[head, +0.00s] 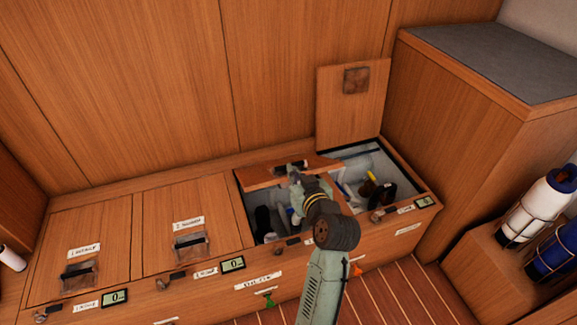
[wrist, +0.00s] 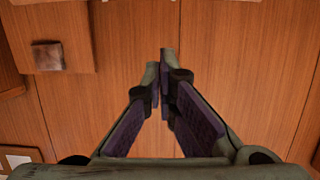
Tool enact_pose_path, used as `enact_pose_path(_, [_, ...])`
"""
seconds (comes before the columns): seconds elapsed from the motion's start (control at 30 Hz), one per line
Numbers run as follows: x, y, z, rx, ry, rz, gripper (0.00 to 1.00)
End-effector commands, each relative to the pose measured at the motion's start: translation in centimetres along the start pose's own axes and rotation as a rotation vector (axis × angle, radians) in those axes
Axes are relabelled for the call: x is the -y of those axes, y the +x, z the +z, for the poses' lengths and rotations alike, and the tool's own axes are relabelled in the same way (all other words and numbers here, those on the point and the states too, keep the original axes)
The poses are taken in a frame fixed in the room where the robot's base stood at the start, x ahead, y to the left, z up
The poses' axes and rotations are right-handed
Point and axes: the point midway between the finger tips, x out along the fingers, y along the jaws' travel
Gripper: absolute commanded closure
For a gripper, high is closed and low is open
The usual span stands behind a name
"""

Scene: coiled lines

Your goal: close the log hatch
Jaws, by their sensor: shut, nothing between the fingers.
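The bench has a row of hatches, and I cannot read which label names the log hatch. The third hatch lid (head: 262,178) is partly raised and tilted over its open compartment, with dark items inside. The fourth lid (head: 345,115) stands upright against the wall, its compartment (head: 400,165) open. My gripper (head: 295,172) is at the third lid's free edge; contact cannot be told. In the wrist view my gripper (wrist: 160,70) is shut and empty, with wood panelling behind it. The upright lid (wrist: 75,35) shows there at upper left.
Two hatches at left, the first (head: 85,245) and second (head: 190,215), are closed. Small displays (head: 233,264) and latches line the front edge. A tall cabinet (head: 465,105) stands close at right, with racked bottles (head: 540,205) beside it. Open space lies above the closed hatches.

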Motion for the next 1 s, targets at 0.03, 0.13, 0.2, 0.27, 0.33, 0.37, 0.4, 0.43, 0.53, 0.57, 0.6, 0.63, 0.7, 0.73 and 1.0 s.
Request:
enact_pose_path(0.03, [0.1, 0.5, -0.1, 0.0, 0.0, -0.003, 1.0])
enact_pose_path(0.13, [0.1, 2.0, -0.2, -0.001, 0.0, -0.003, 1.0])
enact_pose_path(0.2, [0.1, 3.4, -0.3, -0.001, -0.001, -0.003, 1.0])
enact_pose_path(0.27, [0.2, 4.8, -0.4, -0.002, -0.001, -0.004, 1.0])
enact_pose_path(0.33, [0.1, 6.3, -0.4, -0.002, -0.001, -0.003, 1.0])
enact_pose_path(0.37, [0.1, 7.0, -0.4, -0.001, -0.001, -0.002, 1.0])
enact_pose_path(0.4, [0.1, 7.8, -0.4, -0.002, -0.002, -0.002, 1.0])
enact_pose_path(0.43, [0.1, 8.5, -0.4, -0.002, -0.002, -0.003, 1.0])
enact_pose_path(0.53, [0.1, 9.7, 0.3, 0.001, 0.001, -0.001, 1.0])
enact_pose_path(0.57, [0.1, 9.3, 1.0, 0.003, 0.002, 0.0, 1.0])
enact_pose_path(0.6, [0.1, 9.1, 1.6, 0.003, 0.001, 0.0, 1.0])
enact_pose_path(0.63, [0.1, 8.9, 1.9, 0.001, 0.002, 0.0, 1.0])
enact_pose_path(0.7, [0.1, 8.7, 2.6, 0.0, 0.0, 0.001, 1.0])
enact_pose_path(0.73, [0.1, 8.6, 2.9, 0.0, 0.0, 0.0, 1.0])
enact_pose_path(1.0, [0.1, 8.3, 3.6, -0.003, -0.001, 0.001, 1.0])
